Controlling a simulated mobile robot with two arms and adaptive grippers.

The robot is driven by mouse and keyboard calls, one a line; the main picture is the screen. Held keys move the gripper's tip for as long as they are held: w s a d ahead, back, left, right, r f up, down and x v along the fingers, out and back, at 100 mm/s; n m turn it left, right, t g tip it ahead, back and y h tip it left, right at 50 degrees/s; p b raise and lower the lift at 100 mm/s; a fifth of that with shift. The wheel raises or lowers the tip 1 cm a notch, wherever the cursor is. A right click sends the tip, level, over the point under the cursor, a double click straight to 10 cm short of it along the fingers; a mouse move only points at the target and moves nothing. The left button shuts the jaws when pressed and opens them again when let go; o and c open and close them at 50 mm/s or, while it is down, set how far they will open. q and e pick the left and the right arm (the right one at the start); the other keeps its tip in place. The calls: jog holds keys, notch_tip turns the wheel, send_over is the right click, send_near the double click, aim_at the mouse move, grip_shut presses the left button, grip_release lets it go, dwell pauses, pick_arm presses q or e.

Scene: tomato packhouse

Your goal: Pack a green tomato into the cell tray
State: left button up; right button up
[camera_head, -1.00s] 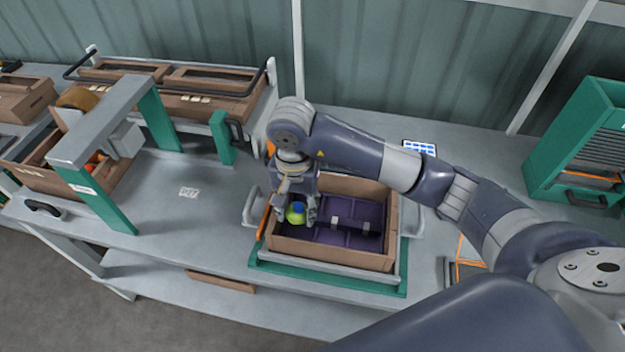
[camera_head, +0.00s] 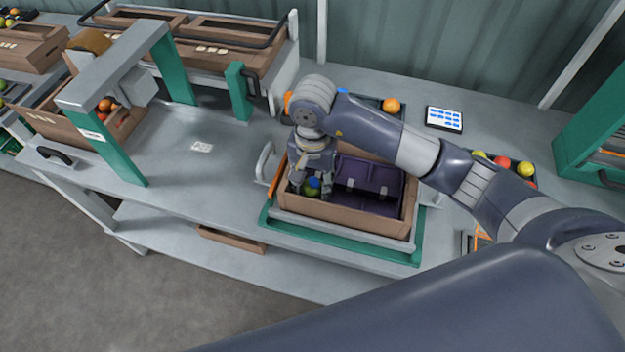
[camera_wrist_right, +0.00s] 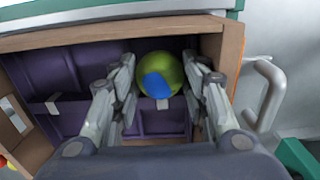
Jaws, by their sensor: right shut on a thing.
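A green tomato with a blue patch (camera_wrist_right: 168,71) is between the fingers of my right gripper (camera_wrist_right: 166,88), which is shut on it. In the head view the tomato (camera_head: 312,187) and the right gripper (camera_head: 311,183) are at the left end of a brown box (camera_head: 345,217). The box holds a dark purple cell tray (camera_head: 385,184), also in the wrist view (camera_wrist_right: 66,68). The tomato is low, over or in a cell at one end; I cannot tell whether it touches the bottom. My left gripper is not in view.
The box stands in a green-edged frame with a grey handle (camera_head: 265,163) at its left. A tablet (camera_head: 444,119), an orange fruit (camera_head: 391,105) and several tomatoes lie behind my right arm. A green-posted gantry (camera_head: 113,146) stands left.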

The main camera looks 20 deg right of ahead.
dwell(0.4)
jog(key=shift+b, duration=0.3)
dwell(0.4)
jog(key=o, duration=0.8)
jog(key=shift+c, duration=1.4)
jog(key=shift+r, duration=0.1)
